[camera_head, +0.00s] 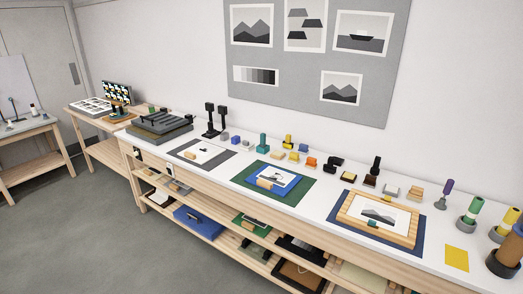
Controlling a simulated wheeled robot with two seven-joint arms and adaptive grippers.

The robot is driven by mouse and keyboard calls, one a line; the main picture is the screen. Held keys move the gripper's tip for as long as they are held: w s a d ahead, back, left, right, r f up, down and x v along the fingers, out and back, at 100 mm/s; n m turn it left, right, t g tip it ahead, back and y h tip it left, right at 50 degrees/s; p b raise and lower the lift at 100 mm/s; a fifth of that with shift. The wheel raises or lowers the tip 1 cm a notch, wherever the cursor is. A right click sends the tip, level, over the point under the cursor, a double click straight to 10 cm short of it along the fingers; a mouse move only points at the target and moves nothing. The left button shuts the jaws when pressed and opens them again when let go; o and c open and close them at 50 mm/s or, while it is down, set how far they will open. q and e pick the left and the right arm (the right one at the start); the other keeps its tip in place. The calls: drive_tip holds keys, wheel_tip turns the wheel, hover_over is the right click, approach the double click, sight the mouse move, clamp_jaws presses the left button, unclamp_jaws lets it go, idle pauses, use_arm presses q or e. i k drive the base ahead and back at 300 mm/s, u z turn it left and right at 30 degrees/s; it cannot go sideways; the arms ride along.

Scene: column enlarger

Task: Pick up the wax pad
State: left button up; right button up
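I cannot tell for sure which thing is the wax pad. Several small pad-like blocks stand along the back of the white worktop (318,190): a tan one (277,155), an orange one (311,162), a dark one with a yellowish top (348,175), a grey one (391,191) and a light wooden one (415,194). A flat yellow square (457,258) lies near the front right. Neither of my grippers is in view.
A wooden frame with a picture (352,205) lies on a blue mat, and a blue sheet (285,180) on a green mat (302,193). Upright tubes (471,211) stand at the right end. Shelves below hold trays (198,222). Grey floor (90,235) is clear at left.

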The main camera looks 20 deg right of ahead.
sight(293, 158)
drive_tip(key=u, duration=0.85)
drive_tip(key=i, duration=1.95)
drive_tip(key=z, duration=3.1)
